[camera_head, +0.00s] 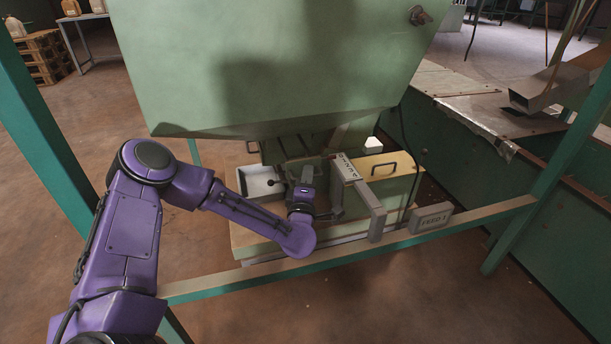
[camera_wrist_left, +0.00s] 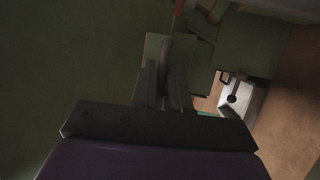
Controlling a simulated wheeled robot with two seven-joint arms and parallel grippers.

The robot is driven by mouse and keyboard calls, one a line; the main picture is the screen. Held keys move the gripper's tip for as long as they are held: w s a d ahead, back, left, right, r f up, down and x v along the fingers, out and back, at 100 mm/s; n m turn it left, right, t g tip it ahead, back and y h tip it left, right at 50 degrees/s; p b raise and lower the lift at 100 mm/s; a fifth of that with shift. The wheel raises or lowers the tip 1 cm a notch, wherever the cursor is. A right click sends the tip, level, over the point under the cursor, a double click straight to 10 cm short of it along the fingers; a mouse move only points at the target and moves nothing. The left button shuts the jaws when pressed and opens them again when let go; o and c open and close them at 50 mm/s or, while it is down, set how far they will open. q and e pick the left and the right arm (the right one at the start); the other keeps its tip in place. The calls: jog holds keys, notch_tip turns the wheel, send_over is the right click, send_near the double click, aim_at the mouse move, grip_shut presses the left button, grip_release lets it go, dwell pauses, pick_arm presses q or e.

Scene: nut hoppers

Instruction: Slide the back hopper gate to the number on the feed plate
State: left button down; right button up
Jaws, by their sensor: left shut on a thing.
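The feed plate (camera_head: 430,218) is a grey block on the front rail, and its lettering seems to read FEED 1. A grey numbered scale (camera_head: 345,168) lies on top of the box under the green hopper (camera_head: 265,60); its numbers are too small to read. My left gripper (camera_head: 308,185) is under the hopper, left of the scale. In the left wrist view my left gripper (camera_wrist_left: 165,85) is shut on a dark upright bar (camera_wrist_left: 168,50), seemingly the gate handle. The gate's plate is mostly hidden by the hopper and my arm. My right gripper is not in view.
A white-lined tray (camera_head: 260,182) sits left of my gripper. A yellow lid with a black handle (camera_head: 385,166) and a white block (camera_head: 373,144) are to its right. The teal and tan front rail (camera_head: 340,250) and upright posts (camera_head: 45,150) frame the space.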

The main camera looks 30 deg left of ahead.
pick_arm(q)
jog(key=shift+s+d, duration=0.5)
jog(key=shift+d, duration=0.05)
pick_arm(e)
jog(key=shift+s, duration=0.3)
pick_arm(q)
jog(key=c, duration=1.2)
grip_release()
jog(key=v, duration=1)
jog(key=shift+s+p, duration=0.25)
jog(key=shift+p, duration=0.15)
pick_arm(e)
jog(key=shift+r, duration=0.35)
pick_arm(q)
jog(key=shift+d+f, duration=0.1)
